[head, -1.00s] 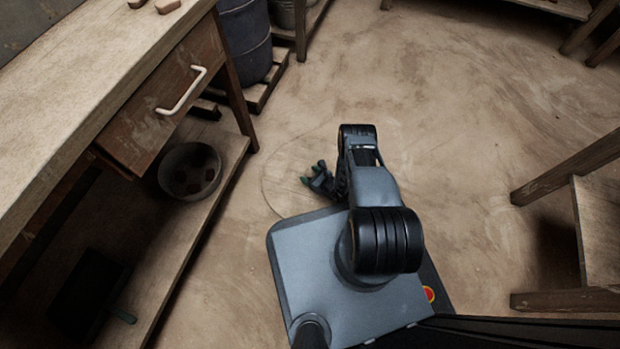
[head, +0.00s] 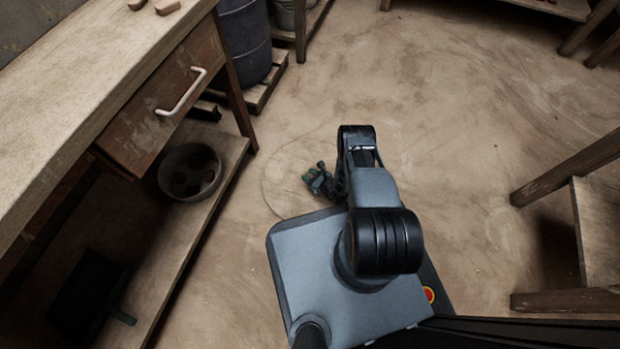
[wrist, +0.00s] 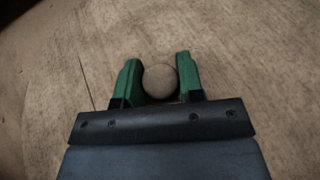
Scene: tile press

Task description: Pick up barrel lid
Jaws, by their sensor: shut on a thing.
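The barrel lid (head: 283,172) is a round, flat, sand-brown disc, seen low in the middle of the head view. Its curved edge barely stands out from the floor, and my arm and base cover part of it. In the wrist view its wooden face (wrist: 240,70) fills the picture, with a round pale knob (wrist: 160,81) in the middle. My gripper (head: 313,177) is over the lid, and its green fingers in the wrist view (wrist: 159,75) are shut on the knob. I cannot tell whether the lid touches the floor.
A workbench (head: 75,85) with a drawer (head: 165,105) and a low shelf runs along the left. A bucket (head: 190,172) stands on that shelf. A dark barrel (head: 243,45) stands behind the bench. A wooden stand (head: 600,225) is at the right. The floor ahead (head: 440,90) is clear.

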